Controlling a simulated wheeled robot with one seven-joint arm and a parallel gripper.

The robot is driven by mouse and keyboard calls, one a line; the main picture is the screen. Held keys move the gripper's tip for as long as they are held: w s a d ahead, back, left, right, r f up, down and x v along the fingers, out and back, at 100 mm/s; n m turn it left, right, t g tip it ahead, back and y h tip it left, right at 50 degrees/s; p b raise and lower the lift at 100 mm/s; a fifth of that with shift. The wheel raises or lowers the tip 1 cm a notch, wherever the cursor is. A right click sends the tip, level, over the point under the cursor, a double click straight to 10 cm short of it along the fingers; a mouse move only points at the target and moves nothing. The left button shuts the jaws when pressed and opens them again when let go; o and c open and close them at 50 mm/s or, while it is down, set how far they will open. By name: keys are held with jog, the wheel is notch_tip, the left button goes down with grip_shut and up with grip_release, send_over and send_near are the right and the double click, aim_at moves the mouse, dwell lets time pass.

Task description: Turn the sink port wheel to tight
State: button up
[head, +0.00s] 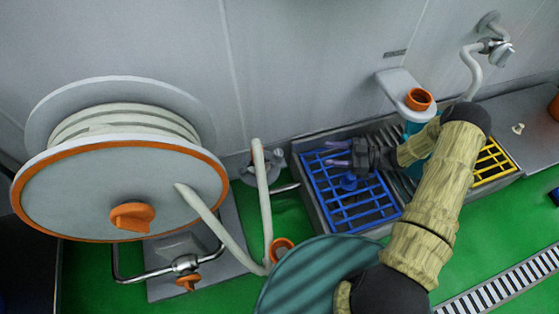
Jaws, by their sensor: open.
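A steel sink (318,210) stands against the wall, with a blue grating (368,206) in its left part. A small blue round piece (348,183), perhaps the sink port wheel, shows at the grating just below my gripper. It is partly hidden, and I cannot tell its turn position. My gripper (330,153) is open, with its two fingers pointing left above the back of the grating. Nothing shows between the fingers. A grey fitting (252,172) sits just left of the sink, apart from the fingers.
A large hose reel (110,190) with an orange knob fills the left. Its hose (263,200) hangs before the wall. A yellow grating (490,163) lies right of my arm. A bracket (398,82) holds an orange-topped bottle behind my arm. Green floor lies in front.

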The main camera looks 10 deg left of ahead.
aim_at(278, 152)
jog(key=shift+s+f+g, duration=0.25)
jog(key=shift+s+g, duration=0.05)
jog(key=shift+s, duration=0.15)
jog(key=a+b, duration=0.1)
jog(key=a, duration=0.4)
jog(key=a+b, duration=0.2)
jog(key=a, duration=0.4)
jog(key=a+b, duration=0.2)
jog(key=a, duration=0.3)
jog(key=shift+s+a+f, duration=0.1)
jog(key=shift+s+a, duration=0.1)
jog(key=shift+s, duration=0.15)
jog(key=shift+a, duration=0.5)
jog(key=c, duration=1)
